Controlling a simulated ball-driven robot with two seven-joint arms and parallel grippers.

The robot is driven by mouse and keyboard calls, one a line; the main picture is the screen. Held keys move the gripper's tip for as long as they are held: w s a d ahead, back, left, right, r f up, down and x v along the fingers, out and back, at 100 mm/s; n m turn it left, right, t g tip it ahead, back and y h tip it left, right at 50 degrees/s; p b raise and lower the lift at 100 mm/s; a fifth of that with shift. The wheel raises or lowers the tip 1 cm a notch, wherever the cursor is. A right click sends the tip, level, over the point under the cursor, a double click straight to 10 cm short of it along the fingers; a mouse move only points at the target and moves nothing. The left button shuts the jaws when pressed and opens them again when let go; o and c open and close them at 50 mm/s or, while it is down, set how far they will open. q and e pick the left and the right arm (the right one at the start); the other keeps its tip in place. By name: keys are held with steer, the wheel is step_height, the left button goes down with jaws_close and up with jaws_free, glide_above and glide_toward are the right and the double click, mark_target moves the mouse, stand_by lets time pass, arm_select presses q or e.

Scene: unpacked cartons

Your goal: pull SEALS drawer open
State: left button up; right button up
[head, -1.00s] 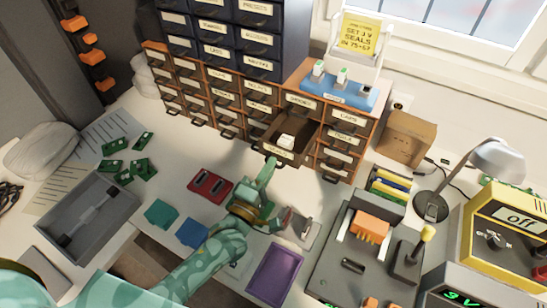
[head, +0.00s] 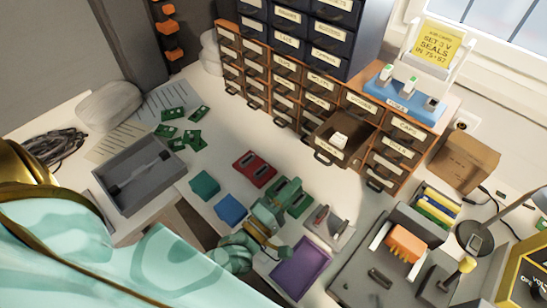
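The orange-brown drawer cabinet (head: 273,72) stands against the wall. One drawer (head: 345,151) in its lower middle part is pulled well out, with a small white item (head: 339,140) inside. The label on its front is too small to read with certainty, so I cannot confirm it says SEALS. My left gripper (head: 289,187) is over the table in front of the cabinet, below the open drawer in the picture and apart from its handle. It appears empty, but its finger gap is unclear. My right gripper is not in view.
A red part (head: 255,168), teal box (head: 204,185), blue box (head: 230,208) and purple tray (head: 300,267) surround my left gripper. A grey tray (head: 128,195) lies left. A device with an orange block (head: 405,243) stands right. A yellow note (head: 440,43) reads SEALS.

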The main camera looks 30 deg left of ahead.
arm_select(q)
steer(key=v, duration=0.7)
steer(key=shift+s, duration=0.2)
steer(key=shift+f, duration=0.1)
